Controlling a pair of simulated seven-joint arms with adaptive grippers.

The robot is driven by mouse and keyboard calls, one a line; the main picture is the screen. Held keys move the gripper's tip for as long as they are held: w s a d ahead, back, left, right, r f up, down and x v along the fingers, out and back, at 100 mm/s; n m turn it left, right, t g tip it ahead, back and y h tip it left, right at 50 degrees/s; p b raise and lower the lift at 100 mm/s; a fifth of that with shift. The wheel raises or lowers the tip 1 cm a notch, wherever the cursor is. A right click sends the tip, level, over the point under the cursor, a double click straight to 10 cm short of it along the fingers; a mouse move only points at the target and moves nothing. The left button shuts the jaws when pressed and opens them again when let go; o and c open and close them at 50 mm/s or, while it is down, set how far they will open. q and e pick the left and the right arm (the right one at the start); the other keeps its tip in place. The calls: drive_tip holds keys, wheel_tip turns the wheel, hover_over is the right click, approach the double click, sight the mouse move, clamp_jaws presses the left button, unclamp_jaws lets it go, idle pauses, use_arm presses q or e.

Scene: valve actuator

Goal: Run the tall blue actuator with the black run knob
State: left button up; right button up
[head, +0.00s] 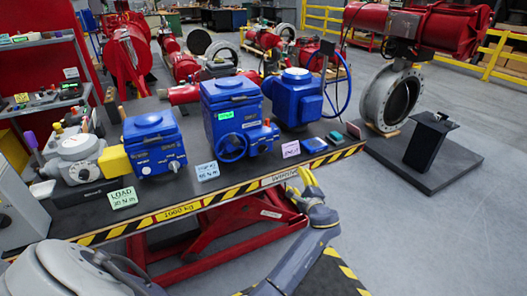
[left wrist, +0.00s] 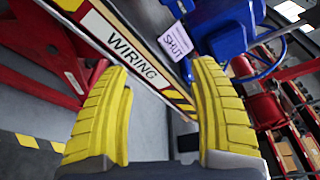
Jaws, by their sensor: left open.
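The tall blue actuator (head: 230,112) stands upright in the middle of the table, with a lit green display and a blue handwheel (head: 232,148) on its front. My right gripper is not in view.
A shorter blue actuator (head: 152,145) stands to the left, and another blue unit (head: 298,98) with a large wheel to the right. Small cards, including the "SHUT" card (left wrist: 176,40), stand along the table edge (head: 170,212). A black stand (head: 430,140) is at right.

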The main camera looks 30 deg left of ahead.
use_arm(q)
drive_tip(key=s+a+r+g+y, duration=0.2)
drive_tip(key=s+a+r+y, duration=0.1)
drive_tip(key=s+r, duration=0.15)
drive_tip(key=m, duration=0.1)
approach(264, 151)
drive_tip(key=shift+y, duration=0.3)
drive_tip(key=x, duration=1)
drive_tip(key=shift+w+a+f, duration=0.15)
drive_tip(key=shift+w+f, duration=0.05)
clamp_jaws()
drive_tip(key=shift+a+r, duration=0.1)
drive_tip(key=shift+r, duration=0.05)
